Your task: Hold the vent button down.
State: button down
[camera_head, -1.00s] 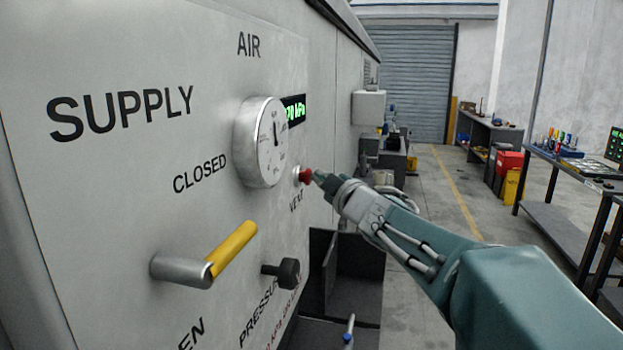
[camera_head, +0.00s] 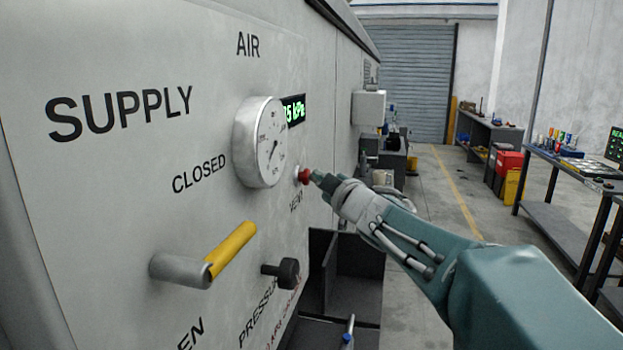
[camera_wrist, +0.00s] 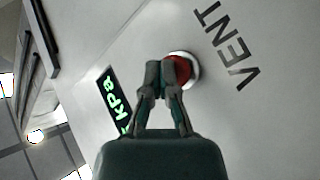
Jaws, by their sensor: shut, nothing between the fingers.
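The red vent button (camera_head: 304,175) sits in a pale collar on the grey panel, above the word VENT. My gripper (camera_head: 317,176) is shut and empty, with its fingertips against the front of the button. In the wrist view the closed fingertips (camera_wrist: 160,72) cover part of the red button (camera_wrist: 180,68). The round gauge (camera_head: 260,142) is left of the button, its needle pointing to the lower left. The green digital readout (camera_head: 293,109) ends in "5 kPa"; its first digits are partly hidden by the gauge.
A yellow-handled supply lever (camera_head: 232,249) sticks out at lower left, and a dark pressure knob (camera_head: 287,271) is below the button. A dark open bin (camera_head: 352,270) stands below my arm. The floor to the right is clear up to the workbench (camera_head: 570,170).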

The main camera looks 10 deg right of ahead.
jog(key=shift+s+d, duration=0.35)
jog(key=shift+d, duration=0.45)
jog(key=shift+s+d, duration=0.3)
jog(key=shift+d, duration=0.45)
jog(key=shift+s+d, duration=0.35)
jog(key=shift+d, duration=0.45)
jog(key=shift+s+d, duration=0.3)
jog(key=shift+d, duration=0.45)
